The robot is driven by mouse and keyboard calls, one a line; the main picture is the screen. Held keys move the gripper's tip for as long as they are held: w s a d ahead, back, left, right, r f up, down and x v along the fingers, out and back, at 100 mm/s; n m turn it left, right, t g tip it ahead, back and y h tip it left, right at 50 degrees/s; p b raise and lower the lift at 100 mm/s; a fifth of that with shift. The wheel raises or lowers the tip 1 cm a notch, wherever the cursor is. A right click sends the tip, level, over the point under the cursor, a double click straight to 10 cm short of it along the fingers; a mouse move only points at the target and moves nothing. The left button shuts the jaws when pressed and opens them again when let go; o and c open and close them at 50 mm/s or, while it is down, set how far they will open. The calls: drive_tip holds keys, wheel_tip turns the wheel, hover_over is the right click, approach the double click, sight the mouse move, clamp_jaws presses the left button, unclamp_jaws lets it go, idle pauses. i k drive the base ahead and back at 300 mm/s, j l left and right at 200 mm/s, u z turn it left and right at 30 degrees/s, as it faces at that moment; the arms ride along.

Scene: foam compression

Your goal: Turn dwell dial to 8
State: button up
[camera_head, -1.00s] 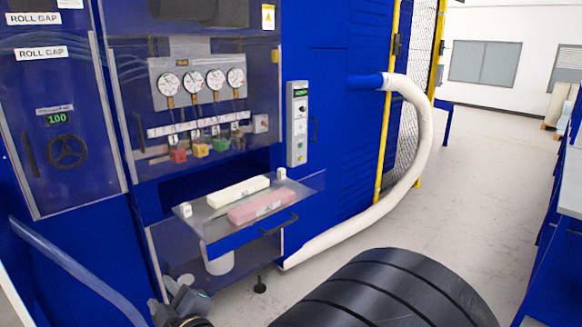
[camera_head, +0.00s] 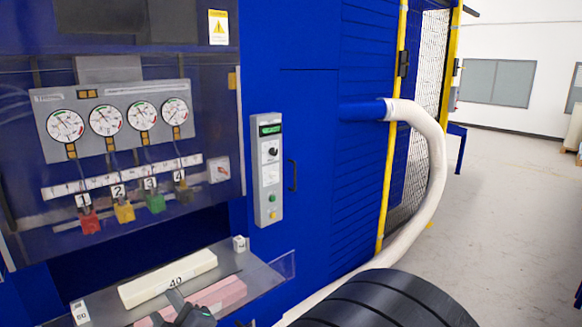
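A grey control box (camera_head: 266,170) is fixed upright on the blue machine front. It has a green lit display (camera_head: 270,129) at its top and a black dial (camera_head: 273,152) below it. The dial's marks and setting are too small to read. A green button (camera_head: 271,198) and a yellow button (camera_head: 272,214) sit lower on the box. My gripper (camera_head: 168,306) shows at the bottom edge, in front of the pink foam block, below and left of the box and apart from it. It is partly cut off, and its finger opening is unclear.
A shelf (camera_head: 252,272) holds a cream foam block (camera_head: 166,279) and a pink foam block (camera_head: 218,296). Several gauges and coloured tags sit behind a clear panel at left. A white hose (camera_head: 437,165) curves down at right. Open floor (camera_head: 520,190) lies further right.

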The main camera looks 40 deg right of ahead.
sight(274, 176)
drive_tip(key=i+l, duration=0.1)
drive_tip(key=l, duration=0.25)
drive_tip(key=i+l, duration=0.15)
drive_tip(key=l, duration=0.25)
drive_tip(key=i+l, duration=0.1)
drive_tip(key=l, duration=0.25)
drive_tip(key=i+l, duration=0.15)
drive_tip(key=l, duration=0.25)
drive_tip(key=i+l, duration=0.1)
drive_tip(key=l, duration=0.25)
drive_tip(key=i+l, duration=0.15)
drive_tip(key=l, duration=0.2)
drive_tip(key=i+l, duration=0.1)
drive_tip(key=l, duration=0.3)
drive_tip(key=i+l, duration=0.1)
drive_tip(key=l, duration=0.25)
